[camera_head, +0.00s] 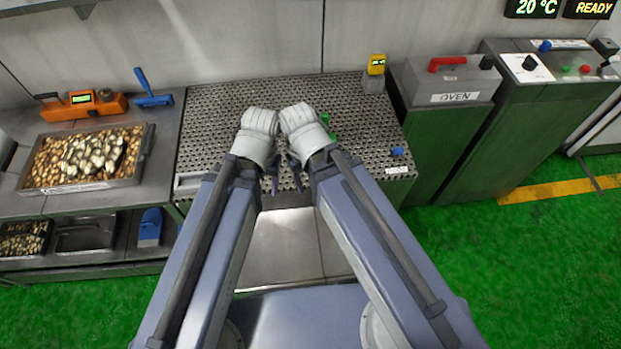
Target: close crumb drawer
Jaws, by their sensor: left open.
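A pale grey metal surface (285,245) shows between my arms, below the front edge of the perforated table (215,125). It looks like the crumb drawer pulled out, but my arms cover its sides and I cannot tell how far out it is. My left gripper (272,183) is open, with its dark fingers near the table's front edge. My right gripper (296,175) is close beside it, partly hidden by its own arm; its jaws are not clear. I see neither gripper touching the drawer.
A tray of brown pieces (85,158) sits on the left bench, with an orange tool (85,104) behind. A small green item (325,119) and a blue one (398,151) are on the perforated table. Green floor lies open at right.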

